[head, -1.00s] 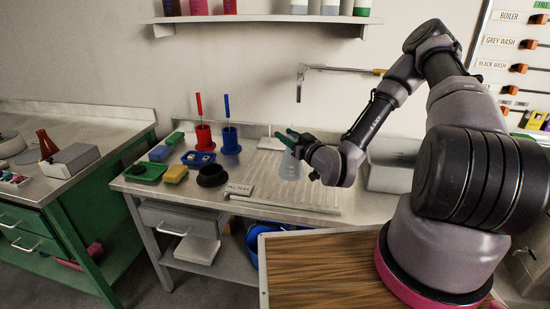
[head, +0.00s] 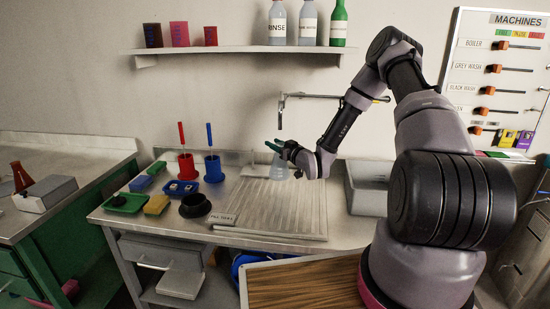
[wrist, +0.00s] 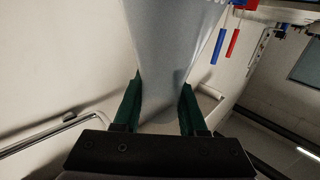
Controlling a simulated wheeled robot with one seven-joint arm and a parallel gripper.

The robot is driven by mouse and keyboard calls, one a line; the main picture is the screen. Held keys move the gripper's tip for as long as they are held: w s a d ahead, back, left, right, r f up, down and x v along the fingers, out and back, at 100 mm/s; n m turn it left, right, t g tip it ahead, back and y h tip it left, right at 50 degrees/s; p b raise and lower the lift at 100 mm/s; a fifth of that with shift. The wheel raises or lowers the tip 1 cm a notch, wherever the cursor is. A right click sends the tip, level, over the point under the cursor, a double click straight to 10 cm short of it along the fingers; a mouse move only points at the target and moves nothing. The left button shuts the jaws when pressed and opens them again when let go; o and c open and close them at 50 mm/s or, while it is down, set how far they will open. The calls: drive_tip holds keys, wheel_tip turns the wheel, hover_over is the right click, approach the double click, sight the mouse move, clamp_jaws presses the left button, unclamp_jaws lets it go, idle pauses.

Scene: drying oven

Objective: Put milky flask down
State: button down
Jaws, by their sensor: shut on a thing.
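The milky flask (head: 279,169) is a pale, translucent conical vessel above the ribbed draining board at the back of the bench. My gripper (head: 274,145) is shut on its neck, with green fingers. In the wrist view the flask (wrist: 172,45) fills the middle, between the two green fingers of my gripper (wrist: 160,110). The flask looks about upright in the head view. I cannot tell whether its base touches the board.
The ribbed draining board (head: 275,215) is otherwise clear. A tap pipe (head: 325,97) and a bottle shelf (head: 240,50) are above.

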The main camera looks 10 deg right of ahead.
sight(275, 157)
drive_tip(key=shift+w+d+f, duration=0.1)
drive_tip(key=shift+f, duration=1.35)
drive_tip(key=shift+w+f, duration=0.1)
drive_tip(key=shift+f, duration=1.3)
drive_tip(key=shift+c, duration=2.3)
unclamp_jaws()
drive_tip(key=shift+f, duration=0.1)
